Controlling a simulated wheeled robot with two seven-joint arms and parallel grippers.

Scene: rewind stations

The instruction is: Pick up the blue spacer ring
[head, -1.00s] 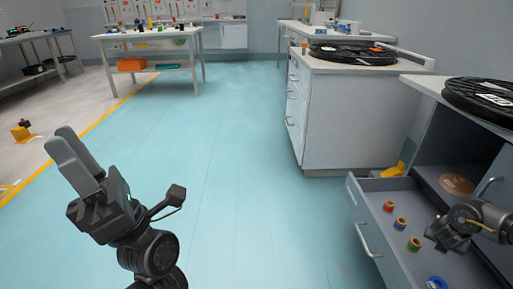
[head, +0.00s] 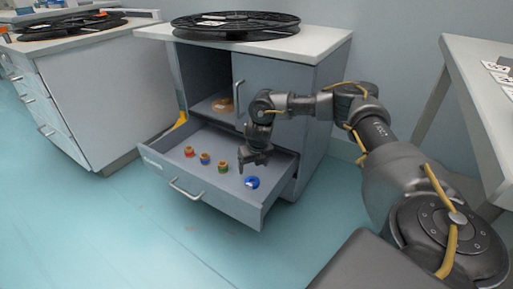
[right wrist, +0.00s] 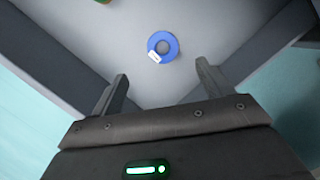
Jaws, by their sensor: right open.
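The blue spacer ring (head: 252,183) lies flat in the open drawer (head: 232,203), near its right front corner. In the right wrist view the ring (right wrist: 163,47) has a small white label on its lower left edge and lies ahead of the fingertips. My right gripper (head: 254,168) is above the drawer, just behind and above the ring. In the right wrist view the right gripper (right wrist: 161,78) is open and empty, its two fingers apart on either side below the ring. My left gripper is out of view.
Several small coloured spools, including a red one (head: 189,151) and a green one (head: 223,167), stand in a row left of the ring. The drawer walls surround them. A large black reel (head: 236,25) lies on the cabinet top (head: 160,33). A white table (head: 480,75) stands at right.

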